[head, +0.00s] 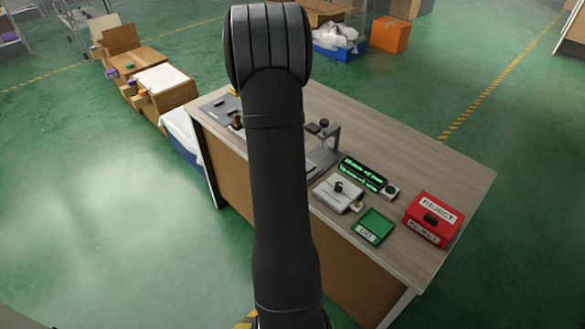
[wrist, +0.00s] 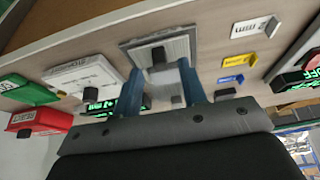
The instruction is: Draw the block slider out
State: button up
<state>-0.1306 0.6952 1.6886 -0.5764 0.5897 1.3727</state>
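In the wrist view, a grey rectangular plate fixture (wrist: 185,46) carries a dark block-like knob (wrist: 158,55). It looks like the block slider, though I cannot be sure. My gripper (wrist: 160,67) has two blue fingers set apart, with clear space between them. The dark knob shows between and beyond the fingertips; I cannot tell how far off it is, and no contact is visible. In the head view my arm covers the middle of the bench and hides my gripper. A grey fixture with an upright post (head: 330,140) shows partly beside the arm.
On the bench (head: 445,185) stand a white box with a black knob (head: 335,195), a lit green display (head: 365,173), a green tray (head: 373,227) and a red reject box (head: 433,218). Small blue (wrist: 232,79) and yellow (wrist: 240,60) pieces lie near the plate.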

jog(key=v, duration=1.4)
jog(key=shift+r, duration=0.4)
jog(key=shift+s+a, duration=0.1)
jog(key=x, duration=1.7)
jog(key=shift+f, duration=0.2)
